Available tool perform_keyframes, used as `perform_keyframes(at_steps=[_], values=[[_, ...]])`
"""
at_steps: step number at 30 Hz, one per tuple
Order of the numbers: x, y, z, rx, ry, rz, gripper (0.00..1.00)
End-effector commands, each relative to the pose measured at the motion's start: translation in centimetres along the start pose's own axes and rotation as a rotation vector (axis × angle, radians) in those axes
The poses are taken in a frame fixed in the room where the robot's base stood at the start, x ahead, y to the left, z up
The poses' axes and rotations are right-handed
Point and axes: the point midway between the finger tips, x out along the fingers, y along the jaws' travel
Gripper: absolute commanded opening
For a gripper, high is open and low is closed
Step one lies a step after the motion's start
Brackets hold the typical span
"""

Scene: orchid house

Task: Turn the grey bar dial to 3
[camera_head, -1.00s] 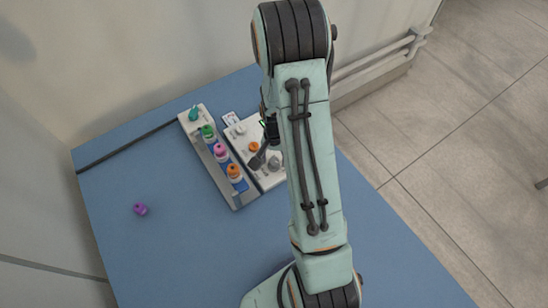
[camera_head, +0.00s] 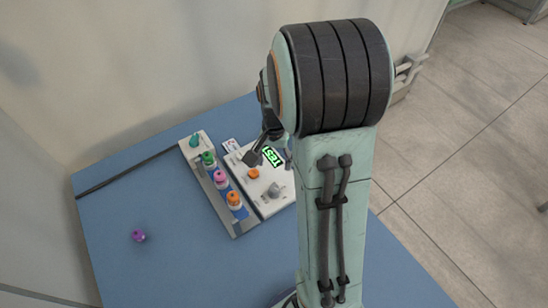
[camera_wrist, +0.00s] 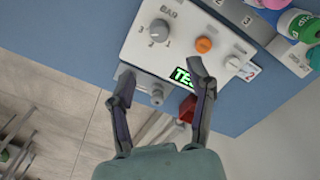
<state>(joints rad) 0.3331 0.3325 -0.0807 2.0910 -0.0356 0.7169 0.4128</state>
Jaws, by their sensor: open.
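The white panel (camera_head: 248,180) lies on the blue table. In the wrist view, its grey bar dial (camera_wrist: 158,30) has 1, 2 and 3 printed around it; I cannot tell surely which number it points at. The dial also shows in the head view (camera_head: 274,191). An orange knob (camera_wrist: 204,45) sits beside it, and a lit green display (camera_wrist: 183,77) is partly hidden by my finger. My gripper (camera_wrist: 161,72) is open and empty, its fingers spread over the panel's display edge, apart from the dial. In the head view, one fingertip shows near the display; my arm hides the rest.
A rack (camera_head: 219,203) with several coloured-cap bottles stands along the panel's left side. A purple item (camera_head: 138,235) lies alone at left. A small grey knob (camera_wrist: 157,96) and a red part (camera_wrist: 187,107) are at the panel's display side. The left of the table is mostly clear.

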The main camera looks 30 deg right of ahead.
Motion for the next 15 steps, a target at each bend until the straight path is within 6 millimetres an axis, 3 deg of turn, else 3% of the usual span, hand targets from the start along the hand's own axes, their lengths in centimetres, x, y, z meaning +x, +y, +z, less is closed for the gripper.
perform_keyframes(at_steps=[10,15], values=[[-0.4,0.0,0.0,0.001,-0.001,0.001,0.55],[3.7,0.1,0.1,0.087,-0.009,0.005,0.55]])
